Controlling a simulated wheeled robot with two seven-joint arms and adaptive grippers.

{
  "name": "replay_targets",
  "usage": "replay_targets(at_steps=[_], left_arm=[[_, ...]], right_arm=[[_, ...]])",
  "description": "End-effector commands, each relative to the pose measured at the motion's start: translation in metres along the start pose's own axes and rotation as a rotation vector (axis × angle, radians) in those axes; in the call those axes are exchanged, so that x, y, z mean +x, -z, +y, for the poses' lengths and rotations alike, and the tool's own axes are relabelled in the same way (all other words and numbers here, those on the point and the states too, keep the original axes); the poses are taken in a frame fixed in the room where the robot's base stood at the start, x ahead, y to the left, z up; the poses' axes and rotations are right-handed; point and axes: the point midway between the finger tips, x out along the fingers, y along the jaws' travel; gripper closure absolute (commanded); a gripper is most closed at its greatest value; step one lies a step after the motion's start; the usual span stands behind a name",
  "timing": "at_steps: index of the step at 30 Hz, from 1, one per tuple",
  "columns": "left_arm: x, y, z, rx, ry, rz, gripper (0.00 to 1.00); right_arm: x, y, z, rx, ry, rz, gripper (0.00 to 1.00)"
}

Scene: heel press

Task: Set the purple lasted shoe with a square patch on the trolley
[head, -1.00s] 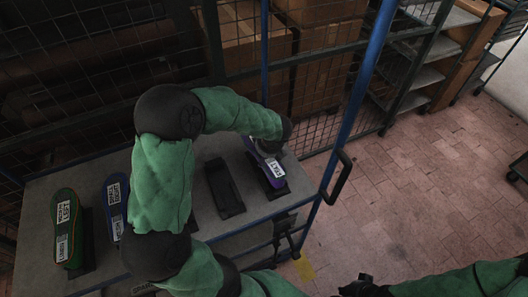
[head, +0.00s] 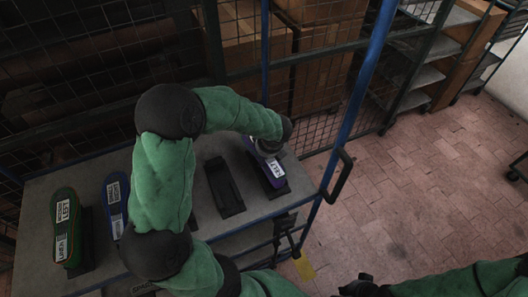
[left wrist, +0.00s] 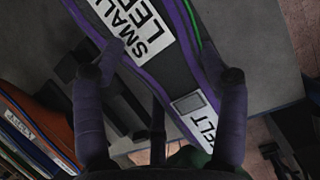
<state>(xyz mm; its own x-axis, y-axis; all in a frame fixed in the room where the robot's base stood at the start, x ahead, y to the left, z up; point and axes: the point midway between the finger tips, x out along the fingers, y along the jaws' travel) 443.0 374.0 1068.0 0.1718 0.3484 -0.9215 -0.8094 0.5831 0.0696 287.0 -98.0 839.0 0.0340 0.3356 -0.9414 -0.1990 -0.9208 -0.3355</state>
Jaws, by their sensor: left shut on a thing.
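The purple lasted shoe (head: 265,166) lies at the right end of the grey shelf, sole up, with a white label. It also shows in the left wrist view (left wrist: 180,65), with a "SMALL LEFT" label, a "WELT" label and a greyish square mark beside it. My left gripper (head: 271,148) is shut on the shoe, its fingers (left wrist: 160,75) on either side of it. Whether the shoe rests fully on its dark support is hidden. My right gripper (head: 363,286) is at the bottom edge, away from the shelf; its jaws are too small and dark to read.
An empty black holder (head: 224,187) stands left of the purple shoe. A green shoe (head: 66,225) and a blue shoe (head: 116,206) stand further left. A blue post (head: 358,90) and black handle (head: 341,176) border the shelf's right end. Brick floor (head: 440,180) is open at right.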

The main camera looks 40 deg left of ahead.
Motion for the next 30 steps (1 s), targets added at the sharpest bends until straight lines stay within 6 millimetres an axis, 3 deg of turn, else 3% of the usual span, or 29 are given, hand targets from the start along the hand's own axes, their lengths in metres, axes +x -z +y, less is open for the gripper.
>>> replay_targets(at_steps=[10, 11, 13, 14, 25, 30], left_arm=[[0.003, 0.000, -0.002, -0.004, 0.005, -0.002, 0.86], [0.003, 0.000, -0.002, -0.004, 0.005, -0.002, 0.24], [0.003, 0.000, -0.002, -0.004, 0.005, -0.002, 0.05], [0.003, 0.000, -0.002, -0.003, 0.005, -0.002, 0.00], [0.004, 0.003, -0.001, 0.000, 0.001, 0.002, 0.00], [-0.009, 0.002, -0.002, -0.001, 0.004, 0.000, 0.00]], right_arm=[[0.003, 0.000, 0.001, 0.000, 0.000, 0.000, 1.00], [0.003, 0.000, 0.001, 0.000, 0.000, 0.000, 1.00], [0.003, 0.000, 0.001, 0.000, 0.000, 0.000, 1.00], [0.003, 0.000, 0.001, 0.000, 0.000, 0.000, 1.00], [0.003, 0.000, 0.001, 0.000, 0.000, 0.000, 1.00], [0.003, 0.000, 0.001, 0.000, 0.000, 0.000, 1.00]])
